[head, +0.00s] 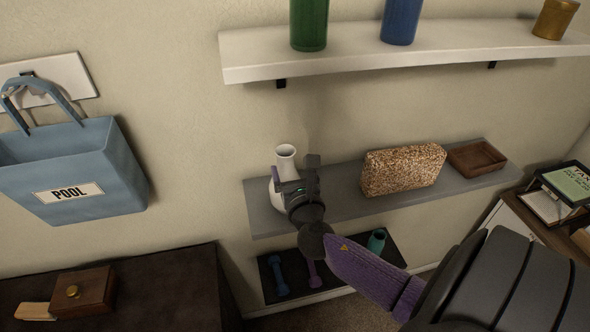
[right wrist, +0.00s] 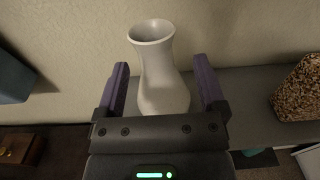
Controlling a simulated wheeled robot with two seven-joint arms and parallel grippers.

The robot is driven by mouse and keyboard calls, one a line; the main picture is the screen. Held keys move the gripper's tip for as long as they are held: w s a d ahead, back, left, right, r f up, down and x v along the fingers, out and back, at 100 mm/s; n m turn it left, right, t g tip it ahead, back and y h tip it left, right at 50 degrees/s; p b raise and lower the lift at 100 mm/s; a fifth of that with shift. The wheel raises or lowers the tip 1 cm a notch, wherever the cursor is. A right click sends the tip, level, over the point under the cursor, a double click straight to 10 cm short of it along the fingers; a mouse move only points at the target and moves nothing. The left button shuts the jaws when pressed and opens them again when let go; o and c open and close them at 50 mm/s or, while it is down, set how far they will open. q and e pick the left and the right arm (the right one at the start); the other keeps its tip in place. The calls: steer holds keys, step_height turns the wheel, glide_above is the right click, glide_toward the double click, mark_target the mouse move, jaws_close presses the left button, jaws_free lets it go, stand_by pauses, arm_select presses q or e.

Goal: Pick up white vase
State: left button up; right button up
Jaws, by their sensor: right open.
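The white vase (head: 286,158) stands upright near the left end of the grey middle shelf (head: 440,180). It has a flared open rim and a rounded lower body. In the head view my right gripper (head: 292,181) is in front of the vase and hides part of its body. In the right wrist view the vase (right wrist: 160,70) stands between the two purple fingers of my right gripper (right wrist: 160,82), which are open with one on each side. The vase's base is hidden behind the gripper's palm. I cannot tell whether the fingers touch it. My left gripper is out of view.
A speckled block (head: 402,170) and a brown tray (head: 477,157) sit farther right on the shelf. The white shelf (head: 400,54) above holds green, blue and gold containers. A blue POOL bag (head: 75,165) hangs at left. Dumbbells lie on a dark mat below.

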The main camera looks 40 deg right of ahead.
mark_target(287, 164)
steer(key=x, duration=0.3)
steer(key=shift+w+a, duration=0.2)
steer(key=shift+w, duration=0.35)
steer(key=shift+w+d, duration=0.2)
jaws_close()
steer(key=shift+r, duration=0.1)
stand_by(0.5)
